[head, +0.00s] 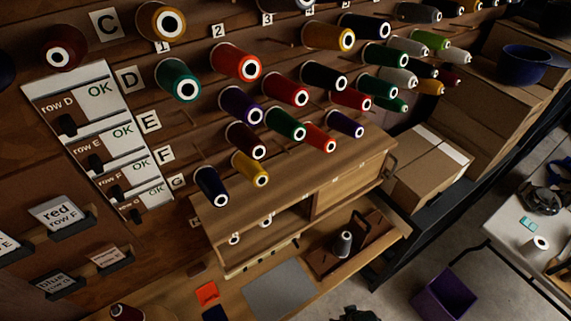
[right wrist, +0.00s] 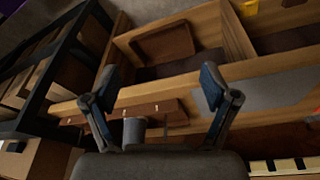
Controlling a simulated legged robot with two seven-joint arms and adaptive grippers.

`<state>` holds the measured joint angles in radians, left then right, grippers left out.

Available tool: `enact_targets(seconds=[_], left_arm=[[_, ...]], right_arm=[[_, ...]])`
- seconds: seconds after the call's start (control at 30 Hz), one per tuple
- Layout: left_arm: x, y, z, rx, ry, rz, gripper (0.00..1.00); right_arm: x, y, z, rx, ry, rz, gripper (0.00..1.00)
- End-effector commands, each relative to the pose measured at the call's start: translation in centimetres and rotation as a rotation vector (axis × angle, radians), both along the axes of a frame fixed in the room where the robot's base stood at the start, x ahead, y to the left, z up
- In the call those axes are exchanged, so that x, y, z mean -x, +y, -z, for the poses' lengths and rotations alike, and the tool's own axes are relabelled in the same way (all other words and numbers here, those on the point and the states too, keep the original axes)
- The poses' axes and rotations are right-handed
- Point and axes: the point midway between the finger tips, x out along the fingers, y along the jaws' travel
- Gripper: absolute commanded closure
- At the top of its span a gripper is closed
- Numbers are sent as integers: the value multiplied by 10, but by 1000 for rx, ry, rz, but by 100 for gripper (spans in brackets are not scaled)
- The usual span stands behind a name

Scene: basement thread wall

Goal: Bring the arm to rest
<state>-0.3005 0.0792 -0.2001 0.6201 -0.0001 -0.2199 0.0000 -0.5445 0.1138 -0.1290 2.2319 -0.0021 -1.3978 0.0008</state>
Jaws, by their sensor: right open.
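My right gripper (right wrist: 158,88) is open in the right wrist view, its two dark fingers wide apart. A grey cylinder (right wrist: 134,131) shows low between the finger bases, and I cannot tell whether it touches them. Past the fingers lies a brown board (right wrist: 165,112) with small pale pegs. In the head view a dark shape (head: 355,314) at the bottom edge may be part of my right arm; its fingers cannot be made out there. My left gripper is in neither view.
Thread spools (head: 236,62) fill pegs on the wall. Below stands a wooden cabinet (head: 350,180), with a dark spool (head: 343,244) in a brown tray (head: 318,262) beside it. Cardboard boxes (head: 428,172), a purple bin (head: 444,296) and a white table (head: 510,235) are at right.

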Motion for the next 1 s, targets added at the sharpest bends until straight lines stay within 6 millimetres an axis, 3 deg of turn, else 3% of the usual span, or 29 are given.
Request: enact_targets(seconds=[0.17,0.33,0.47,0.6,0.7,0.8,1.0], left_arm=[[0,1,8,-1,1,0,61],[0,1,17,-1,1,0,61],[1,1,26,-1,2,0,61],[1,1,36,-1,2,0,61],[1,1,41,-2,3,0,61],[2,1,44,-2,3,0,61],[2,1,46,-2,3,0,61]], right_arm=[[1,1,72,1,31,-5,15],[16,0,164,3,68,-13,15],[51,-5,251,8,106,-19,15],[106,-13,327,13,144,-29,15],[146,-20,362,16,165,-33,15],[178,-27,383,18,180,-37,15],[207,-33,396,20,191,-42,15]])
